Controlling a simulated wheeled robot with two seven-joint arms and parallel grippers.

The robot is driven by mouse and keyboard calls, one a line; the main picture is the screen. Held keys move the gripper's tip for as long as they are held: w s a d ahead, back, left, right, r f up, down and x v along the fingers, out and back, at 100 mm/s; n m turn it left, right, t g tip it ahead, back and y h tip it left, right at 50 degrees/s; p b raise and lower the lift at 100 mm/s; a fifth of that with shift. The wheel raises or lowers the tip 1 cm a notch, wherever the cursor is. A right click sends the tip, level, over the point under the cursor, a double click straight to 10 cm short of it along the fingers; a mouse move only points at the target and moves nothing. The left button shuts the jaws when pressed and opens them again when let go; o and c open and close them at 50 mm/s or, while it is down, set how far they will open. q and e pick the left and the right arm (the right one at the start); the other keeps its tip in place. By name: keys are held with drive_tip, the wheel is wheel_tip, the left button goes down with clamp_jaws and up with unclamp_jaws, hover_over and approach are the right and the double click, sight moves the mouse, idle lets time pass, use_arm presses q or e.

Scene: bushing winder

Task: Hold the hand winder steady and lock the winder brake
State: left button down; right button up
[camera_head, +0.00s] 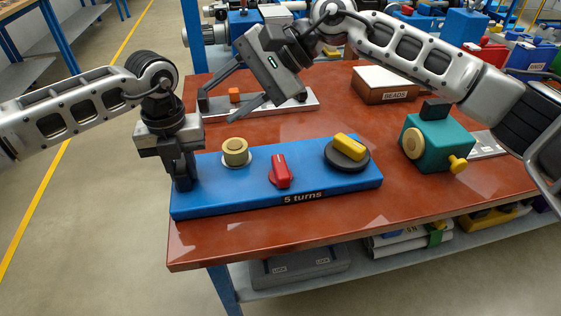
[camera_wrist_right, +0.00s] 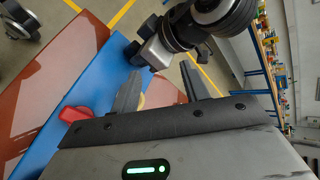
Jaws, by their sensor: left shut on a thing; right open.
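The hand winder is a long blue base (camera_head: 215,196) marked "5 turns" at the front of the red-brown bench. It carries a tan bushing (camera_head: 235,152) on the left, a red lever (camera_head: 280,172) in the middle, and a black disc (camera_head: 347,161) with a yellow grip (camera_head: 349,145) on the right. My left gripper (camera_head: 183,184) points down and is shut on the base's left end. My right gripper (camera_head: 218,110) is open and empty, above and behind the bushing. In the right wrist view the red lever (camera_wrist_right: 75,113) lies left of the fingers; the bushing is mostly hidden.
A grey tray (camera_head: 300,104) with an orange block (camera_head: 234,95) lies behind the winder. A white-topped box marked "BEADS" (camera_head: 388,94) and a teal device with yellow knob (camera_head: 440,142) stand to the right. A shelf with bins is below the bench.

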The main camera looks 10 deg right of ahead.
wheel_tip(320, 180, down, 2)
drive_tip(key=s+d+n+g+h, duration=0.1)
drive_tip(key=s+d+n+h, duration=0.1)
drive_tip(key=n+h, duration=0.4)
drive_tip(key=h, duration=0.5)
approach(281, 165)
wheel_tip(281, 165, down, 10)
drive_tip(key=shift+r, duration=0.2)
drive_tip(key=c, duration=1)
